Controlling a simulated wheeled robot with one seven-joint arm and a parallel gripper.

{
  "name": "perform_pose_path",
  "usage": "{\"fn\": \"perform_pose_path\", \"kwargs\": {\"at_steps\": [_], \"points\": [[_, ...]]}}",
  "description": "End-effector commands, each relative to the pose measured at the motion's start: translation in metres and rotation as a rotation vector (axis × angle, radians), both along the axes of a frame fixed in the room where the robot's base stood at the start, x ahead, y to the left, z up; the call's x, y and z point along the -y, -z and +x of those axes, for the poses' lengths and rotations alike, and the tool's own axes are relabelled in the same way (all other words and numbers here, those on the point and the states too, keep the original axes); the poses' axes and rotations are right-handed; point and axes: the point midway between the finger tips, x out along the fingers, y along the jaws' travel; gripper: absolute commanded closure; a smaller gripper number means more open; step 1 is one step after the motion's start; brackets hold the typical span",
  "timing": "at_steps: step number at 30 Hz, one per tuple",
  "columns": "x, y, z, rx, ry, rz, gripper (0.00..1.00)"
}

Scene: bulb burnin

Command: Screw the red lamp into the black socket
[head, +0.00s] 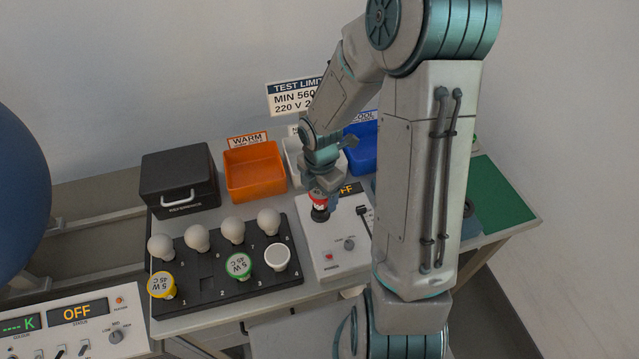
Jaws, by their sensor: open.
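The red lamp (318,199) is a small red-and-white lamp at the black socket (320,214) on the white test box. It stands about upright over the socket; I cannot tell how deep it sits in it. My gripper (321,190) points down right at the lamp, with its jaws open. The fingers are small in the picture and partly cover the lamp, so I cannot tell whether they touch it.
The white test box (330,242) has a display, knob and red button. A black rack (228,296) at left holds several lamps, with one empty place in its front row. Orange (254,172), white and blue bins and a black case (180,182) stand behind.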

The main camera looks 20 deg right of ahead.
Motion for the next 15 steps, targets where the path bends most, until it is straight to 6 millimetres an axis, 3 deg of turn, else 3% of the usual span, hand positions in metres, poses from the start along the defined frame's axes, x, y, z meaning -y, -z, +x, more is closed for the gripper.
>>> {"fn": "perform_pose_path", "kwargs": {"at_steps": [15], "points": [[-0.0004,0.0000,-0.0001,0.000,-0.060,0.000,0.31]]}}
